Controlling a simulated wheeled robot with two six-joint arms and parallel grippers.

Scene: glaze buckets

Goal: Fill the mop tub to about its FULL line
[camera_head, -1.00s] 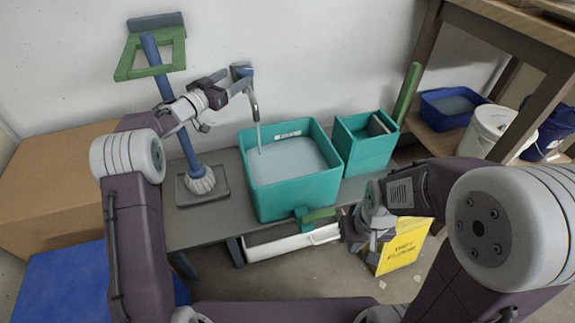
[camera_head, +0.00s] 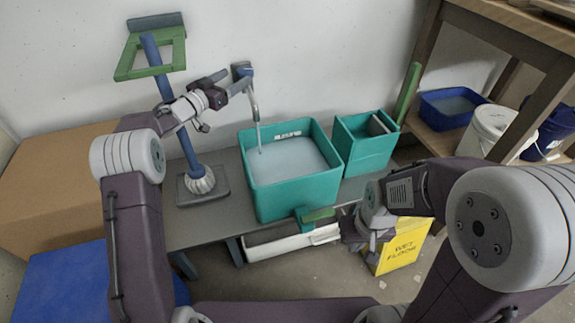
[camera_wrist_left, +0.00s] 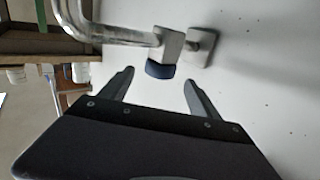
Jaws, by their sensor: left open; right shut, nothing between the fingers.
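The teal mop tub (camera_head: 292,193) stands on a grey bench under the wall tap (camera_head: 254,105). Greyish water (camera_head: 285,160) fills much of it, its surface some way below the rim. A thin stream seems to run from the spout into it. A white label (camera_head: 288,135) shows on the inner back wall; its lettering is too small to read. My left gripper (camera_head: 226,80) is open and empty just left of the tap. In the left wrist view the tap's blue-capped knob (camera_wrist_left: 162,66) lies just beyond the open fingers. My right gripper (camera_head: 358,240) is shut and empty, right of the tub's front.
A teal wringer box (camera_head: 362,158) stands right of the tub. A mop (camera_head: 200,182) stands on a grey tray to the left. A yellow sign (camera_head: 405,245) is near my right gripper. A shelf at right holds a blue basin (camera_head: 440,118) and white bucket (camera_head: 488,130).

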